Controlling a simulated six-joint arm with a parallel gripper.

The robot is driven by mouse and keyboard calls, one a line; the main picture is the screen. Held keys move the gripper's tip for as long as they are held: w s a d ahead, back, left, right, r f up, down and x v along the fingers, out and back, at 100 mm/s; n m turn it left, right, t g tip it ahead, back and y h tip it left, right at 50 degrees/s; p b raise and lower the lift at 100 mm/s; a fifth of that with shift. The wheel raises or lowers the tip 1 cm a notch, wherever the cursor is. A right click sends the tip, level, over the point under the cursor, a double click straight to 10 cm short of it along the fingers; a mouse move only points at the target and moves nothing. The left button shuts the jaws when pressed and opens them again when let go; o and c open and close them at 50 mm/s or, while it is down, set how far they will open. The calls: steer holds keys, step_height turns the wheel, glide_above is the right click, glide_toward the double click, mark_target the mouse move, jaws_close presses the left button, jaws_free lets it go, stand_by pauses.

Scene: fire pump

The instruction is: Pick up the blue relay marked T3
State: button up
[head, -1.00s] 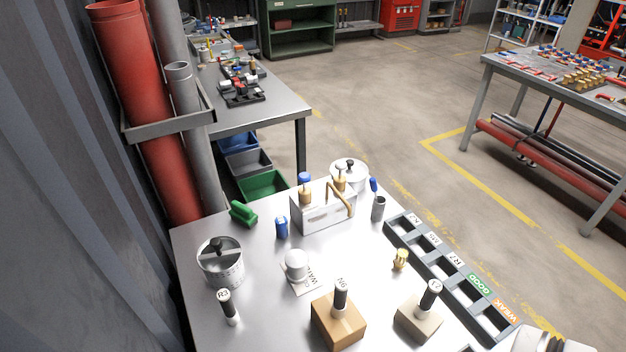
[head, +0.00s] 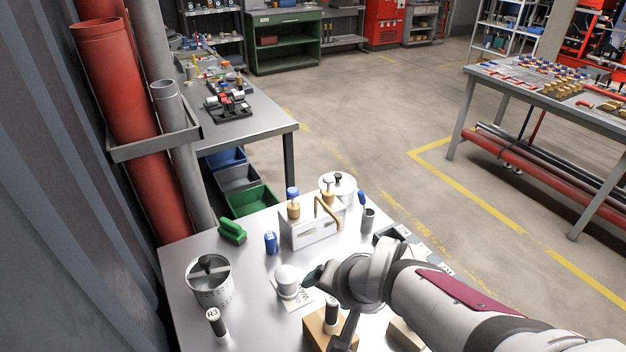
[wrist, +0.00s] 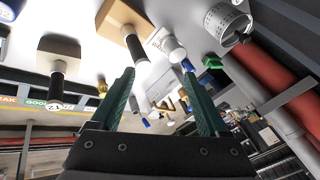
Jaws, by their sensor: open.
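A small blue cylinder (head: 271,242), likely the relay, stands upright on the metal table between the green block and the white-capped item. Its pale marking is too small to read. In the wrist view, which is upside down, the blue cylinder (wrist: 187,65) shows just past the tip of the right finger, partly hidden. My gripper (wrist: 158,76) is open, with its two green fingers apart and nothing between them. In the head view my arm reaches in from the lower right, and the gripper is over the table, right of the white-capped item and apart from the blue cylinder.
A white-capped item (head: 287,281) stands on a card. A metal caddy (head: 312,233) with blue-topped and brass parts stands close behind the blue cylinder.

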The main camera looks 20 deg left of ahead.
steer(key=w+a+f+n+t, duration=0.1)
steer(key=w+a+f+t, duration=0.1)
steer(key=w+a+f, duration=0.3)
steer(key=w+a+t, duration=0.2)
steer(key=w+a, duration=0.1)
steer(key=a, duration=0.5)
steer(key=n+t+h, duration=0.2)
steer(key=t, duration=0.3)
glide_toward(269, 238)
steer(key=x, duration=0.8)
steer(key=shift+w+f, duration=0.1)
steer(key=shift+w, duration=0.05)
jaws_close()
